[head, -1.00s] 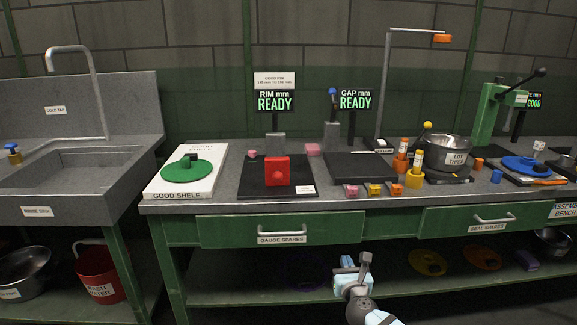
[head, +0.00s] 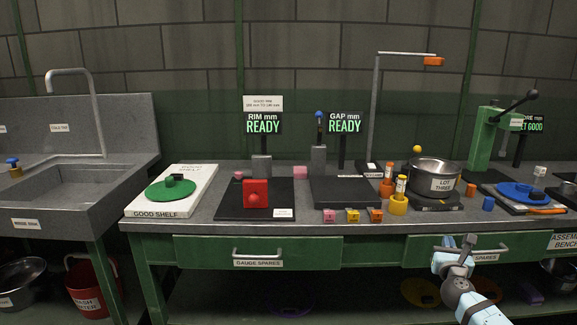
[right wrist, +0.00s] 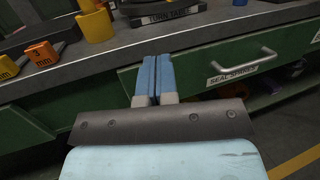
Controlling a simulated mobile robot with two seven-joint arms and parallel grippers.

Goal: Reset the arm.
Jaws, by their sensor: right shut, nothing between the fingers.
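My right gripper (head: 457,245) is in front of the bench, at the height of the drawers and before the right drawer, with its arm coming in from the lower right. In the right wrist view its two blue fingers (right wrist: 158,75) lie side by side, closed with nothing between them. They point toward the bench front, left of the drawer handle labelled SEAL SPARES (right wrist: 240,68). I cannot see my left gripper in any view.
The bench (head: 215,228) holds a green lid on the good shelf (head: 143,207), a red block (head: 256,194), a steel pot (head: 433,176), small coloured blocks, orange and yellow holders, and a green press (head: 485,138). A sink (head: 60,185) stands left. Space before the left drawer is clear.

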